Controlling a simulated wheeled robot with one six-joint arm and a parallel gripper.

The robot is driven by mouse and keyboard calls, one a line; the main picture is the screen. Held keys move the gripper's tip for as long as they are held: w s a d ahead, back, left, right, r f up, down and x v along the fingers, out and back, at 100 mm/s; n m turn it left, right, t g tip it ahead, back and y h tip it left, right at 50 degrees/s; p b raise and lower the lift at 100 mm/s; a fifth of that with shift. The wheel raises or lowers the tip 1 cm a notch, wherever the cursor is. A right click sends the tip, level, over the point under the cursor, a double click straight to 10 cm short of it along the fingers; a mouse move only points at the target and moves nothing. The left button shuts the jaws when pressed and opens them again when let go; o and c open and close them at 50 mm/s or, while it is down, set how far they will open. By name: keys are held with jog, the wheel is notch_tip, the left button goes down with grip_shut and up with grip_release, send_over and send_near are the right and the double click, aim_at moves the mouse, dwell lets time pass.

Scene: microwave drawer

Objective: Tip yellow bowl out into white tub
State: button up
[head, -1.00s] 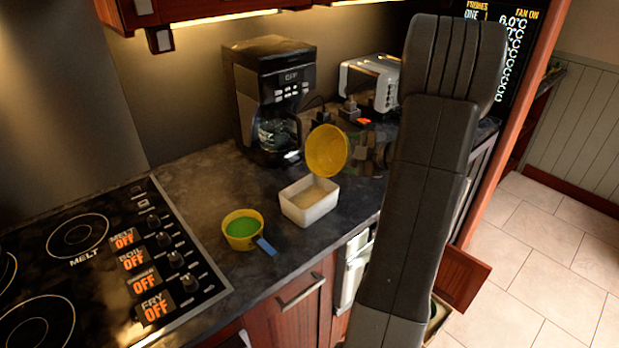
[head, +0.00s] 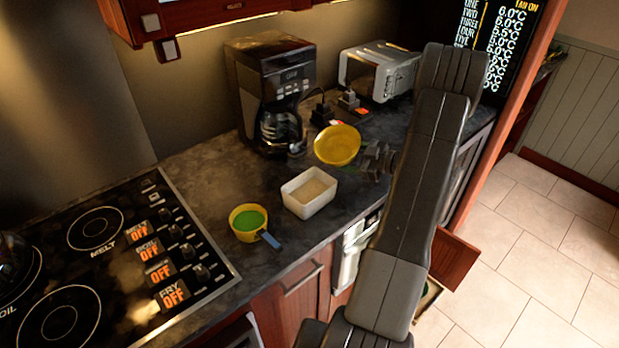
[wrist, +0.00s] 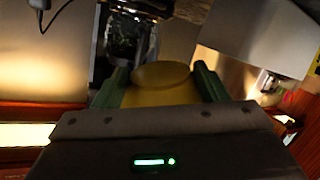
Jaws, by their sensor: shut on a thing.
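The yellow bowl (head: 337,145) is held in the air behind and slightly right of the white tub (head: 306,209). The bowl looks a little tilted, and I see no contents in it. The tub stands upright on the dark counter, with a beige layer inside. My gripper (head: 368,161) is shut on the bowl's right side in the head view, partly hidden by my arm. In the wrist view the bowl (wrist: 160,92) sits between the two green fingers (wrist: 160,80). The bowl and tub are apart.
A yellow cup with green inside and a blue handle (head: 250,222) stands left of the tub. A coffee maker (head: 268,88) and a toaster (head: 377,72) stand behind. The stovetop (head: 110,270) is at left. A drawer (head: 453,260) is open at right.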

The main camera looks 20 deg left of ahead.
jog(key=m, duration=0.1)
jog(key=f+m, duration=0.1)
jog(key=w+f+y, duration=0.1)
jog(key=shift+d+m+g, duration=0.25)
jog(key=shift+m+g, duration=0.05)
jog(key=shift+m, duration=0.1)
grip_shut()
jog(key=shift+r, duration=0.1)
jog(key=shift+r, duration=1.95)
